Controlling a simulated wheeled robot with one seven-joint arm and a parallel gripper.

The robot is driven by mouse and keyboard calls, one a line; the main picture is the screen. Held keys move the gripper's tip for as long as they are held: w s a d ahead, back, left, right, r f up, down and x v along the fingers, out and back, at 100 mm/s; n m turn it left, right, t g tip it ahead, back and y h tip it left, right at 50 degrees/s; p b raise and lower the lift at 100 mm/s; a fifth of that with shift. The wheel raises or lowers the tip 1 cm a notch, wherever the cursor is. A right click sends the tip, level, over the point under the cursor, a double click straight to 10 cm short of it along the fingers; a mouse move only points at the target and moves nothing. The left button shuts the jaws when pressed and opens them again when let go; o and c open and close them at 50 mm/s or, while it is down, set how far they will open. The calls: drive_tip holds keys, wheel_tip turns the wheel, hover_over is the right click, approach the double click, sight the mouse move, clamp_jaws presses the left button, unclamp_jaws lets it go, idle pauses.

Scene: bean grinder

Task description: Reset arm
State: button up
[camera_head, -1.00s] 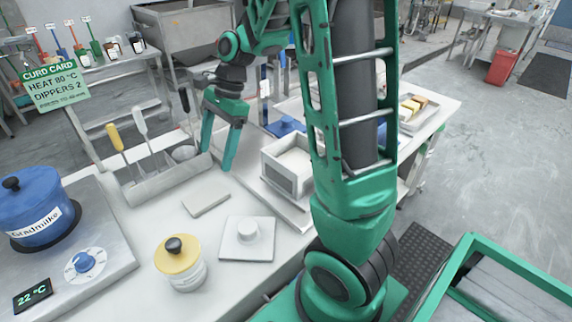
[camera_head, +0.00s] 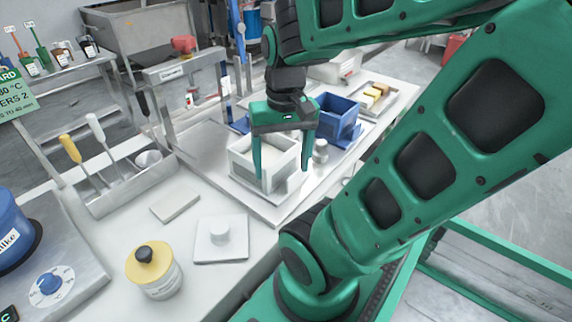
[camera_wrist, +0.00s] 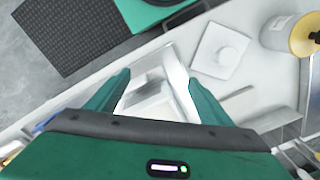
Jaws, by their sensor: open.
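My gripper (camera_head: 283,172) is open, its two green fingers pointing down with a gap between them. In the head view it is over or in front of a white square box (camera_head: 245,165) on a metal tray; the exact depth cannot be told. Nothing shows held between the fingers. In the wrist view the fingers (camera_wrist: 158,92) spread to either side, with part of a white box-like object (camera_wrist: 150,105) between them. My forearm and upper arm cover the right side of the head view.
A blue box (camera_head: 338,118) stands right of the white box. A white plate with a knob (camera_head: 222,250), a yellow-lidded jar (camera_head: 160,285), a flat grey slab (camera_head: 175,203) and a utensil holder (camera_head: 135,190) stand to the left. A metal stand (camera_head: 178,72) rises behind.

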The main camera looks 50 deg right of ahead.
drive_tip(key=shift+s+d+n, duration=0.2)
drive_tip(key=shift+s+n, duration=0.2)
drive_tip(key=shift+s, duration=0.65)
